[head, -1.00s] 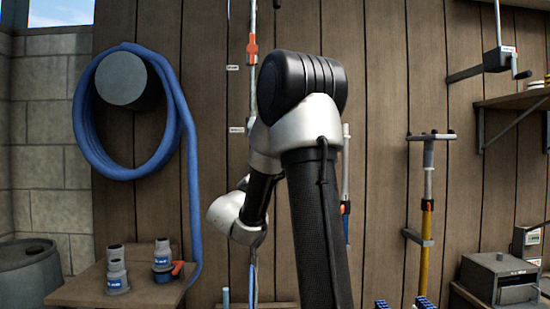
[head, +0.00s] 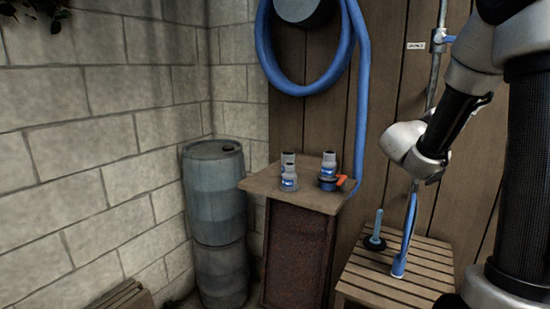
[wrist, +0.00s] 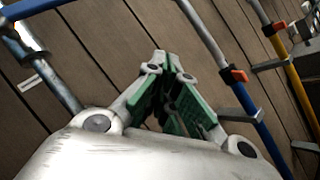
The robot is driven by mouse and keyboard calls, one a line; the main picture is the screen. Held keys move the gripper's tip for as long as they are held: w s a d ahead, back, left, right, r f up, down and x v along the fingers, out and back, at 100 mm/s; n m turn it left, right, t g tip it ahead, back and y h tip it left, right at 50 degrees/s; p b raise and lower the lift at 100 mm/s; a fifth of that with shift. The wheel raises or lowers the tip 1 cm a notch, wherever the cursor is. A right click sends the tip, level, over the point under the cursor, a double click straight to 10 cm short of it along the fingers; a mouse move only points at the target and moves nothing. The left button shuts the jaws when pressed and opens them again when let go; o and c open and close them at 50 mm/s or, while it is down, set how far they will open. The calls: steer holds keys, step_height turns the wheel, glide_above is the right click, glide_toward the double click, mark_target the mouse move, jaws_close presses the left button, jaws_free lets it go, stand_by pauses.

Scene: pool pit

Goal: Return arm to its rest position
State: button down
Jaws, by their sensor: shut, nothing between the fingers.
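My gripper (wrist: 168,65) shows in the wrist view with its green-padded fingers drawn together and nothing between them. It is in front of the brown plank wall (wrist: 95,50), apart from the poles there. In the head view my arm (head: 465,110) is at the right, bent, with its silver wrist in front of the plank wall. The gripper itself cannot be made out in the head view.
A cabinet (head: 263,184) holds grey fittings (head: 289,180). Barrels (head: 215,190) and a blue hose (head: 268,62) are farther left.

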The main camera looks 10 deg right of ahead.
steer(key=s+d+f+m+g+y, duration=0.2)
steer(key=s+f+m+g+y, duration=0.55)
steer(key=s+f, duration=0.7)
steer(key=s+a+f+t+y, duration=0.1)
steer(key=s+a+f+y, duration=0.1)
steer(key=a+y, duration=0.15)
steer(key=s+a+f+m+t+y, duration=0.1)
steer(key=s+a+y, duration=0.15)
steer(key=a, duration=0.25)
steer(key=s+a+f+t+y, duration=0.1)
steer(key=s+a+f+y, duration=0.1)
steer(key=a+y, duration=0.2)
steer(key=a+r+t+y, duration=0.3)
steer(key=a+t+y, duration=0.1)
steer(key=a, duration=0.6)
steer(key=shift+s+a+r+m+t, duration=0.3)
steer(key=shift+s+a+m+t, duration=0.05)
steer(key=shift+a, duration=0.05)
